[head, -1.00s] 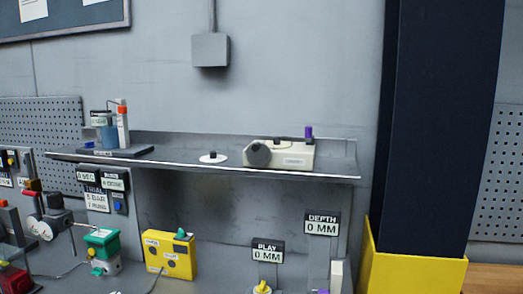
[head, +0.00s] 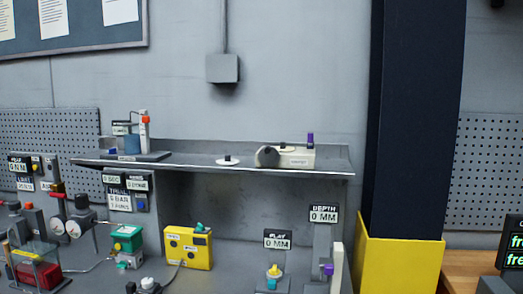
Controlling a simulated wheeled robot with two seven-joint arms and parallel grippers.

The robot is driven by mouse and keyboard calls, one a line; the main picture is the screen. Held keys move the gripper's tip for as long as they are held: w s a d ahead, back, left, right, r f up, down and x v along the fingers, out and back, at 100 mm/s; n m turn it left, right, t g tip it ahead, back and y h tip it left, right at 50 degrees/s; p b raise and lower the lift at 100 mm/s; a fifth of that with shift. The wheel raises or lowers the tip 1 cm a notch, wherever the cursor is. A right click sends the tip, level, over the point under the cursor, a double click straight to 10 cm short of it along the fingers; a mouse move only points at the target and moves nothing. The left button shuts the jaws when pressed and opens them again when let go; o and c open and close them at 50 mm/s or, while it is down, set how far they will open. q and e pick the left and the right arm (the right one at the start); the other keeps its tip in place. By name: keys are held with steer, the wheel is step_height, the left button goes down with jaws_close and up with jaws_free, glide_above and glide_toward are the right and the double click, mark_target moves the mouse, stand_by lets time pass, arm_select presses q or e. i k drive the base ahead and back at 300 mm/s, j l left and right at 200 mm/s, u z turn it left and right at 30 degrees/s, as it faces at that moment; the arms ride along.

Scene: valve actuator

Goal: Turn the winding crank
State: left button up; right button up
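A cream-coloured device (head: 290,157) with a dark round knob (head: 267,156) on its left end sits on the right part of the shelf. A purple-capped piece (head: 310,139) stands up at its right end. I cannot tell whether any of these parts is the winding crank. Neither of my grippers shows in the head view.
The shelf (head: 200,166) also holds a white disc (head: 228,161) and a dark tray with bottles (head: 135,157). Below stand a yellow box (head: 188,248), a green-topped device (head: 127,238) and PLAY (head: 277,240) and DEPTH (head: 323,214) displays. A yellow-based dark pillar (head: 400,266) rises at right.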

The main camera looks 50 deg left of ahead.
mark_target(269, 156)
steer(key=u, duration=1.65)
